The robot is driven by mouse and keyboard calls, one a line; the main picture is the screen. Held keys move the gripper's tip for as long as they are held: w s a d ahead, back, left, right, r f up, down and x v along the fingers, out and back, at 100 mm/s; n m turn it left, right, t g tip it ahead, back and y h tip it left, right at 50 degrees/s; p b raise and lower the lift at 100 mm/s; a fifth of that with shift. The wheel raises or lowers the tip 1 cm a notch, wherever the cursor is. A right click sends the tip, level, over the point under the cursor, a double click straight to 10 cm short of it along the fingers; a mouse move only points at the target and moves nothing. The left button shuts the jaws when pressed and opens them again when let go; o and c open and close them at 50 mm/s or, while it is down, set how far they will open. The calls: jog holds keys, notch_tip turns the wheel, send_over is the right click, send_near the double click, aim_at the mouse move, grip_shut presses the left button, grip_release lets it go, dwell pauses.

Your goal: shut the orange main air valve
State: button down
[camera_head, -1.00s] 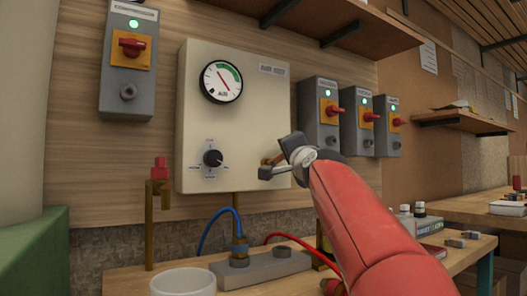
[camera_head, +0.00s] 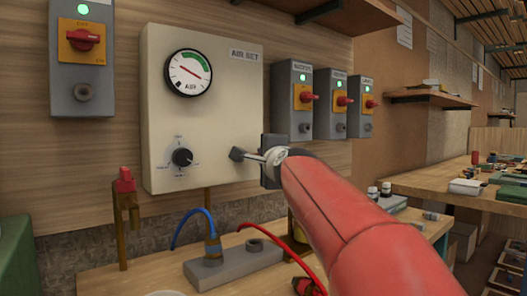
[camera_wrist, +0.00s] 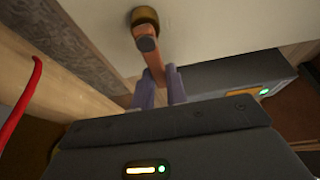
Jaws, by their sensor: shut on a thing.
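The orange main air valve shows in the wrist view as an orange lever (camera_wrist: 155,65) running from a round brass hub (camera_wrist: 144,17) on the pale air set box. My gripper (camera_wrist: 160,77) has its two greyish fingers shut on the lever's outer end, one finger on each side. In the head view my gripper (camera_head: 254,156) is at the lower right of the air set box (camera_head: 215,115). There the orange lever is hidden or too small to make out. The gauge (camera_head: 189,72) has its red needle pointing up and left.
Several grey switch boxes (camera_head: 292,128) with red knobs stand on the wall right of my gripper. Below are a blue hose (camera_head: 190,222), a red hose (camera_head: 290,252) and a grey manifold (camera_head: 234,264) on the bench. A red-topped brass tap (camera_head: 125,208) is at left.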

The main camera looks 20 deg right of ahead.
jog(key=shift+f, duration=0.1)
jog(key=c, duration=1.4)
grip_release()
jog(key=s, duration=0.7)
jog(key=shift+s+a+b, duration=0.3)
jog(key=shift+s+a, duration=0.1)
jog(key=shift+a, duration=0.05)
